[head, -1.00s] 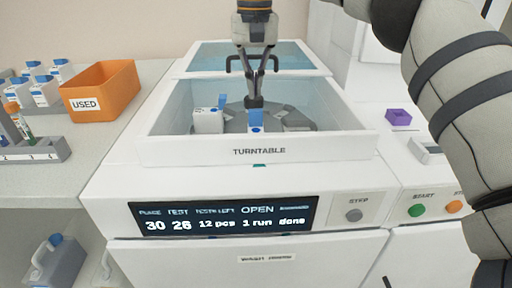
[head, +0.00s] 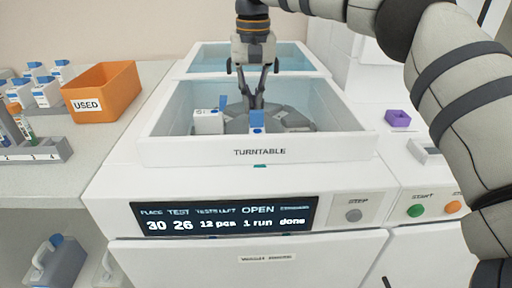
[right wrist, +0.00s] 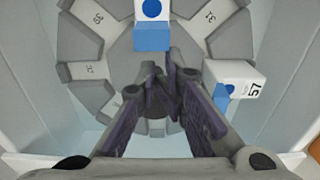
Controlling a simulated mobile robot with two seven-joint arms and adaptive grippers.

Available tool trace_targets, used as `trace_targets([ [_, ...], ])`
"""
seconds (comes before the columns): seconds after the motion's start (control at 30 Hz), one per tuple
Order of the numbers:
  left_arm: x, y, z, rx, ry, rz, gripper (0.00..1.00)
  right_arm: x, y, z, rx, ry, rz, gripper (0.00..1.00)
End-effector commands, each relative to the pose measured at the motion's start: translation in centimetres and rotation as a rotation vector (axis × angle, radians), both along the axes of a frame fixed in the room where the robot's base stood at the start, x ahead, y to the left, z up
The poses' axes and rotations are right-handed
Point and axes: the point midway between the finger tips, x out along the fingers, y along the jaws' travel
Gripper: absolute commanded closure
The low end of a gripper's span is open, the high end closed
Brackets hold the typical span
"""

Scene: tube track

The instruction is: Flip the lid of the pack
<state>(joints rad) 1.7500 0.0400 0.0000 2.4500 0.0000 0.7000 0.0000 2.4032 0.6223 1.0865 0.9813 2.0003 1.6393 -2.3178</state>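A white pack with a blue lid (head: 257,122) stands at the front of the turntable (head: 236,116). In the right wrist view its white body with a blue dot (right wrist: 152,10) is at the top, and its blue lid (right wrist: 152,38) points toward the gripper. A second white pack (head: 208,123) stands at the left with its blue lid raised; the wrist view shows it at the right (right wrist: 238,78), marked 57. My right gripper (head: 254,104) is shut and empty, just behind the front pack's lid, seemingly apart from it. It also shows in the right wrist view (right wrist: 161,88). My left gripper is not in view.
The turntable lies inside a walled bay with a front rim (head: 258,152). A display panel (head: 225,216) reads OPEN. An orange USED bin (head: 102,90) and a rack (head: 30,150) are at the left. A purple block (head: 397,118) lies at the right.

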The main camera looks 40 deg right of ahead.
Motion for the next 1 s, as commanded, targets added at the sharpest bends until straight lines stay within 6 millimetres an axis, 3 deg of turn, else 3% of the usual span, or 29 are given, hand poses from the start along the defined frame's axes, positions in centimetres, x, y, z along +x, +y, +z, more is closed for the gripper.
trace_targets([
  [0.03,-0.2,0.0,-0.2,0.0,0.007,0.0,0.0,-0.5,-0.4,-1.5,-0.01,0.038,-0.006,1.0],
  [0.37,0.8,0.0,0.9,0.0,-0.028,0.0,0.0,-1.4,0.0,-0.7,-0.008,0.022,-0.005,1.0],
  [1.0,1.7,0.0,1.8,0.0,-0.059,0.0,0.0,-1.3,0.1,5.8,-0.007,0.015,-0.006,1.0],
])
